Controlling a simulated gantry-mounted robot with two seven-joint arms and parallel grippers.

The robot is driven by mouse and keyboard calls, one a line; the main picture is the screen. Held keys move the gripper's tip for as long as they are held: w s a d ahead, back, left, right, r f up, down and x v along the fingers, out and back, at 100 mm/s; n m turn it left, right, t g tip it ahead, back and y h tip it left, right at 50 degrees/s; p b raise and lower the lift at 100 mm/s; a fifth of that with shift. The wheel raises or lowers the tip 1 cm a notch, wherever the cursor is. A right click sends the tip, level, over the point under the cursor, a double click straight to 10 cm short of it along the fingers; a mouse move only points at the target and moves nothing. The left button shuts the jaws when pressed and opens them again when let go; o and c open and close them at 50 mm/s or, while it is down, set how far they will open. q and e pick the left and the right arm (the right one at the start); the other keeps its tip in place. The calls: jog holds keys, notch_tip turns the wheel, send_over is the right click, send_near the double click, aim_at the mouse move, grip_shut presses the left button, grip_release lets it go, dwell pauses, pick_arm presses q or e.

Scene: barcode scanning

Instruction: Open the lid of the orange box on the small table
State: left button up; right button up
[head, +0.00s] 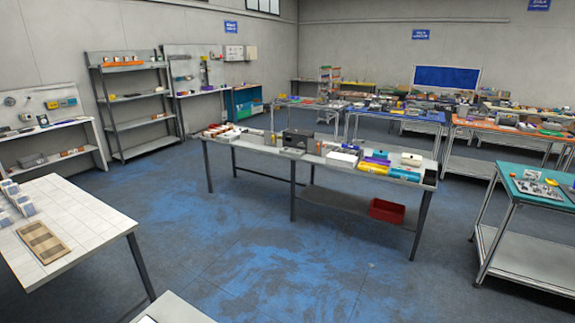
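I cannot make out an orange box with a lid on a small table in the head view. A light grey tabletop corner (178,309) shows at the bottom edge, with most of it cut off; I cannot tell whether it is the small table. A yellow box-like item (374,167) lies on the long grey table in the middle, too small to tell if it has a lid. Neither of my grippers is in view.
The long grey table (232,141) carries many items, with a red bin (388,210) on its lower shelf. A white tiled table (85,222) stands at left, a teal-topped cart (520,186) at right. The blue floor (250,250) between them is clear.

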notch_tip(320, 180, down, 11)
jog(key=b, duration=1)
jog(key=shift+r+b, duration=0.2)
jog(key=shift+b, duration=0.1)
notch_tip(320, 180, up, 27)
jog(key=p, duration=2.7)
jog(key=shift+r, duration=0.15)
